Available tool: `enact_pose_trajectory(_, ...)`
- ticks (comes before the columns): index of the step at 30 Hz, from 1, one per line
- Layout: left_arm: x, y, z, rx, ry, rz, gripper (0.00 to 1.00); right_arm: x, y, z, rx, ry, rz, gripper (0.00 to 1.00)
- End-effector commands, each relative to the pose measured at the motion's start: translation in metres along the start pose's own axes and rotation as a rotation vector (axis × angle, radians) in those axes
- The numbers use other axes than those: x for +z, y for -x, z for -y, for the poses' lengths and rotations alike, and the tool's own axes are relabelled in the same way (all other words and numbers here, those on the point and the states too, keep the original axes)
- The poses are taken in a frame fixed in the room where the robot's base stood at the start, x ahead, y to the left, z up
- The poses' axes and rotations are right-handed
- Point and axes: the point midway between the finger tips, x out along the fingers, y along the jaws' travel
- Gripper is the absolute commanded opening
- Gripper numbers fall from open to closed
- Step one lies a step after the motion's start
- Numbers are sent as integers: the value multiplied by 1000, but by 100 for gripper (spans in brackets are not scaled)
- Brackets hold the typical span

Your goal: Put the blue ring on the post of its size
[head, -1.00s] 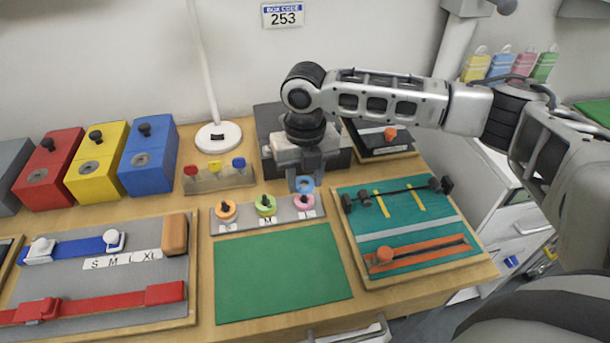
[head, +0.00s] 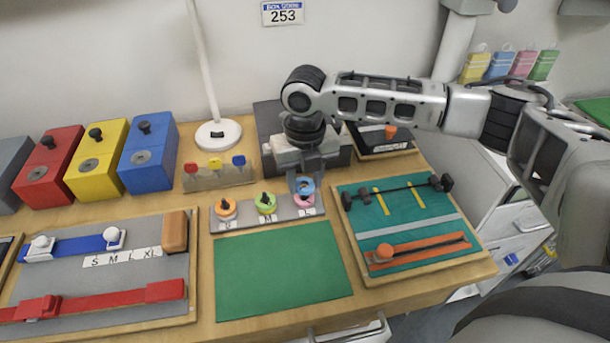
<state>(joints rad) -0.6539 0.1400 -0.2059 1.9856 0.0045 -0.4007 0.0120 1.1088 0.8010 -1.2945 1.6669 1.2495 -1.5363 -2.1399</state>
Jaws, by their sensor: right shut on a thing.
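The blue ring (head: 305,186) is in my right gripper (head: 304,178), which points down over the right end of the grey post board (head: 284,220). My right gripper is shut on the ring. The ring is just above the pink ring (head: 304,200) on the right post; I cannot tell whether they touch. An orange ring (head: 226,208) is around the left post and a green ring (head: 265,203) is around the middle post. Letters mark the front of the board, too small to read surely. My left gripper is not in view.
A green mat (head: 283,272) lies in front of the board. A teal panel (head: 409,222) with sliders is to the right, and a grey panel (head: 100,270) to the left. Red, yellow and blue boxes (head: 150,154) and a lamp base (head: 218,134) stand behind.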

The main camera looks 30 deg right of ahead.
Motion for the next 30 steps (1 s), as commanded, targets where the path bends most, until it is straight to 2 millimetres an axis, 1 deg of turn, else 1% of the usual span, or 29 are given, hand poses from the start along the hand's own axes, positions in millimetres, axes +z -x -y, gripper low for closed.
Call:
enact_pose_trajectory(16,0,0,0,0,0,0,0,0,-5,0,0,0,0,16)
enact_pose_trajectory(17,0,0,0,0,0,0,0,0,-5,0,0,0,0,39)
enact_pose_trajectory(18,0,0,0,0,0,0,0,0,-5,0,0,0,0,51)
enact_pose_trajectory(19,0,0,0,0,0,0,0,0,-5,0,0,0,0,59)
enact_pose_trajectory(20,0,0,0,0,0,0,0,0,-5,0,0,0,0,62)
enact_pose_trajectory(25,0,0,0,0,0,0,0,0,-4,0,0,0,0,62)
enact_pose_trajectory(26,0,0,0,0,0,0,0,0,-4,0,0,0,0,65)
enact_pose_trajectory(27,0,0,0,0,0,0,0,0,-5,0,0,0,0,76)
enact_pose_trajectory(28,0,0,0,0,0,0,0,0,-4,0,0,0,0,80)
enact_pose_trajectory(30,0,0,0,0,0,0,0,0,-4,0,0,0,0,80)
